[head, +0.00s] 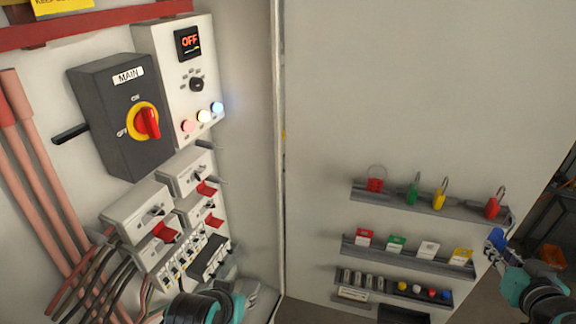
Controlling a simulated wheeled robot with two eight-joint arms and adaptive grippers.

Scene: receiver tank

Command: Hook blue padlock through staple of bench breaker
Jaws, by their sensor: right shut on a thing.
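The blue padlock (497,238) is at the right, just below the right end of the top shelf. My right gripper (499,249) is shut on it, with the arm coming up from the lower right; the shackle is hard to make out. Several white breaker boxes (137,212) with red or dark levers sit below the main switch on the left panel. Their labels are too small to read, so I cannot tell which is the bench breaker, and its staple is not clear. My left arm shows at the bottom centre-left; its fingers cannot be made out.
The top shelf (425,207) holds red, green and yellow padlocks and a red hasp (375,184). Shelves below hold coloured tags and small items. The main switch box (127,115) and an OFF display panel (185,75) stick out. Cables run at left. The middle door is clear.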

